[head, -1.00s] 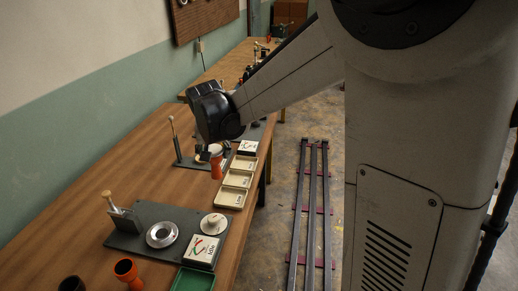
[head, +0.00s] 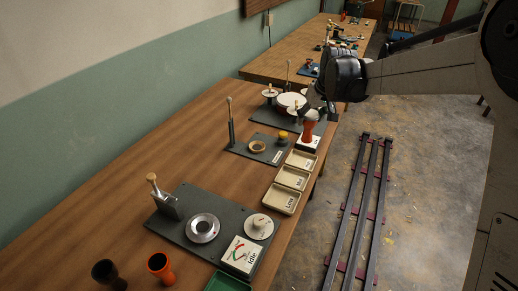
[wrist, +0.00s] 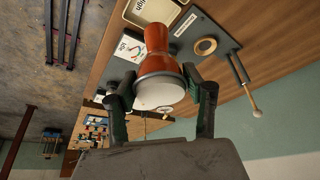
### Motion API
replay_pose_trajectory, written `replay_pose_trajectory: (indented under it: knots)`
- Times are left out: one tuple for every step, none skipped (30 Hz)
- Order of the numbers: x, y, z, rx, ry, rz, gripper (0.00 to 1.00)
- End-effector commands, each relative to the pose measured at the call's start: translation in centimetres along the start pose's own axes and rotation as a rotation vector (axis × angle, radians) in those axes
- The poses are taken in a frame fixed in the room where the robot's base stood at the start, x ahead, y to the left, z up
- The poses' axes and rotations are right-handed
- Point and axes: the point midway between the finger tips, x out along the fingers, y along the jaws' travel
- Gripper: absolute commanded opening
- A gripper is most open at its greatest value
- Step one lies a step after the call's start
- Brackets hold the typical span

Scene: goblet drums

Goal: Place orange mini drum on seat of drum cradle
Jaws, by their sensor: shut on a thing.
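An orange goblet drum (head: 308,131) with a pale head is held upright over the card at the second grey station. In the wrist view its orange body (wrist: 157,40) and pale head (wrist: 160,92) lie between the fingers. My gripper (head: 313,110) is shut on the drum near its head, one finger on each side in the wrist view (wrist: 160,100). The second station (head: 240,150) has a wooden ring (head: 257,147), which may be the cradle seat, and an upright post (head: 230,122). The ring is empty and left of the drum.
Three pale trays (head: 281,198) line the bench's right edge. The near station (head: 178,225) has a metal ring, lever and knob. A dark cup-like drum (head: 108,274) and an orange one (head: 160,267) stand at the front. A white round drum (head: 291,100) stands behind.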

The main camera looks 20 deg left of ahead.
Motion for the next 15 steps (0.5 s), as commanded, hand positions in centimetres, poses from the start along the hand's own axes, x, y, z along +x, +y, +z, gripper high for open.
replay_pose_trajectory:
  knots:
    - [1.0,-2.5,-1.7,-0.076,-0.001,-0.032,0.18]
    - [1.5,-3.8,-2.5,-0.123,-0.001,-0.052,0.18]
    - [2.1,-5.7,-3.6,-0.185,-0.001,-0.078,0.18]
    - [2.6,-7.1,-4.4,-0.233,0.0,-0.098,0.18]
    - [3.0,-8.5,-5.2,-0.279,0.0,-0.116,0.18]
    - [3.6,-10.5,-6.1,-0.339,-0.001,-0.142,0.18]
    - [4.0,-11.8,-6.7,-0.383,-0.001,-0.16,0.18]
    - [4.4,-13.2,-7.3,-0.426,-0.001,-0.177,0.18]
    - [4.8,-15.0,-8.0,-0.48,0.0,-0.199,0.18]
    - [5.1,-16.2,-8.4,-0.517,-0.001,-0.214,0.18]
    - [5.3,-17.4,-8.8,-0.552,-0.001,-0.229,0.18]
    - [5.7,-18.8,-9.3,-0.594,-0.001,-0.247,0.18]
    - [5.8,-19.7,-9.6,-0.622,0.0,-0.258,0.18]
    - [6.0,-20.6,-9.8,-0.648,-0.001,-0.268,0.18]
    - [6.2,-21.6,-10.0,-0.676,-0.001,-0.279,0.18]
